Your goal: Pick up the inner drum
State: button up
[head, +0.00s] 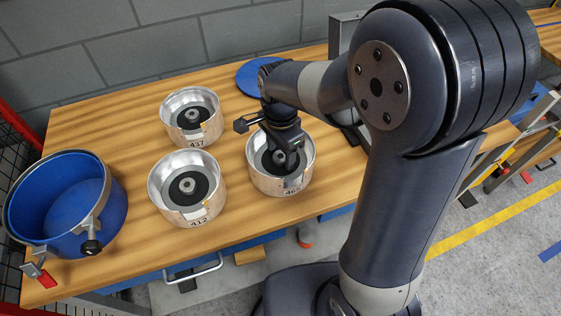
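Three open silver drums stand upright on the wooden table (110,130), each with a dark round part with a hub inside. One (190,97) at the back is marked 437. One (157,180) at front centre is marked 412. The right one (258,178) has a label that seems to start with 46. Which part is the inner drum is not clear. My gripper (280,158) points down into the right drum, over its dark centre part. The arm's wrist hides the fingertips, so I cannot tell whether they touch or hold anything.
A large open blue drum (107,208) with a clamp ring stands at the table's left front. A blue round lid (248,78) lies at the back. A grey brick wall runs behind. A metal handle (195,270) sticks out at the front edge.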

grip_shut()
dwell(0.4)
jog(key=shift+w+r, duration=0.1)
jog(key=shift+r, duration=0.05)
dwell(0.4)
